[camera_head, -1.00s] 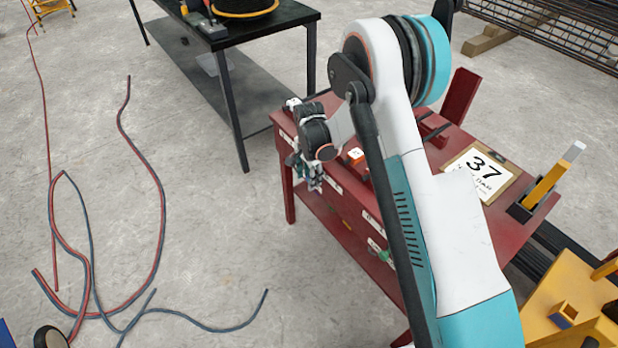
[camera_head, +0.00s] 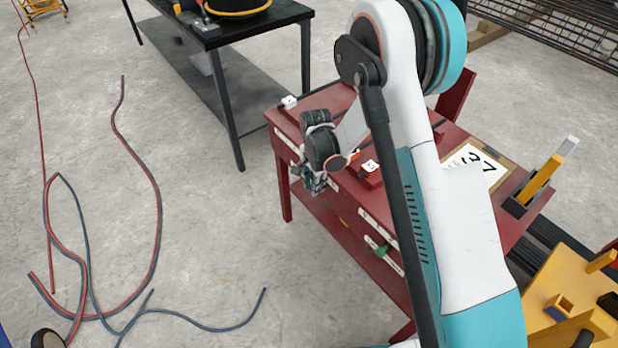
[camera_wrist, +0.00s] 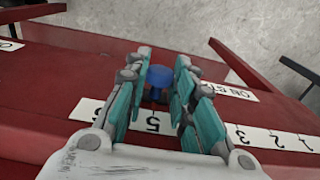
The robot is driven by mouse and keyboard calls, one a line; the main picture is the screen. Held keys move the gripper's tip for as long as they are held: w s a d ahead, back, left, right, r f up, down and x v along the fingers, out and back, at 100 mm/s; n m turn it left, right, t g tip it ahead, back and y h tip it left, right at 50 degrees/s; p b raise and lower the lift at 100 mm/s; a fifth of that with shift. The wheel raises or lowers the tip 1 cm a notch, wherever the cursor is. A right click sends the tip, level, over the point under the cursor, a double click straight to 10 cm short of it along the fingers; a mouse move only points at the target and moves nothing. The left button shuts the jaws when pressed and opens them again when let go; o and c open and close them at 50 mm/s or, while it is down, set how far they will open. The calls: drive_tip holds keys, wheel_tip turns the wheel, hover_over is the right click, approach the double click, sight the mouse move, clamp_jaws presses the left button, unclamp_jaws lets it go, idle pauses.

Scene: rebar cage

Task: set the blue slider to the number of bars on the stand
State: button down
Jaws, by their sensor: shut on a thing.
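In the wrist view the blue slider (camera_wrist: 159,76) is a round knob between the two fingers of my gripper (camera_wrist: 163,58). The gripper is shut on it. A white number strip (camera_wrist: 152,122) runs along the red panel below it, with a 5 showing between the fingers; the fingers cover neighbouring numbers. In the head view my gripper (camera_head: 314,182) is at the front edge of the red table (camera_head: 330,215), and the slider is hidden there. I cannot make out the stand with the bars for certain.
A green knob (camera_head: 382,250) sits on the table's front. A clipboard sign (camera_head: 476,168) and a yellow bar in a dark holder (camera_head: 540,180) are on the table top. A black table (camera_head: 225,55) stands behind; hoses (camera_head: 160,220) lie on the floor at left.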

drive_tip(key=c, duration=1.4)
unclamp_jaws()
drive_tip(key=shift+o, duration=0.2)
wheel_tip(320, 180, up, 12)
